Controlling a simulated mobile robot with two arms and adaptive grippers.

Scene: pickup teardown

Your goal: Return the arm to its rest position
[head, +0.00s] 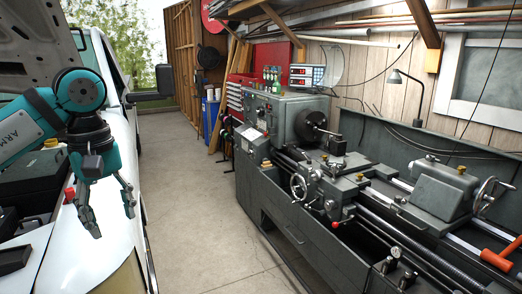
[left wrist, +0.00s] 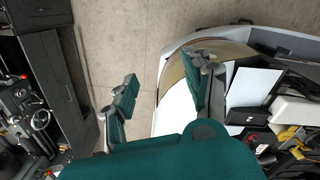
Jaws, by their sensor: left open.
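My left arm comes in from the left in the head view, with a teal and dark grey wrist. My left gripper (head: 112,213) hangs fingers down over the white fender of the pickup (head: 118,250). Its fingers are apart with nothing between them. In the left wrist view the open gripper (left wrist: 160,95) shows two teal fingers, with floor and the fender edge beyond them. My right gripper is in neither view.
A grey lathe (head: 345,180) stands along the right wall, with an orange hammer (head: 500,254) on it. The raised hood (head: 35,45) is above the arm. The engine bay (left wrist: 275,110) lies beside the gripper. The concrete floor (head: 205,215) between truck and lathe is clear.

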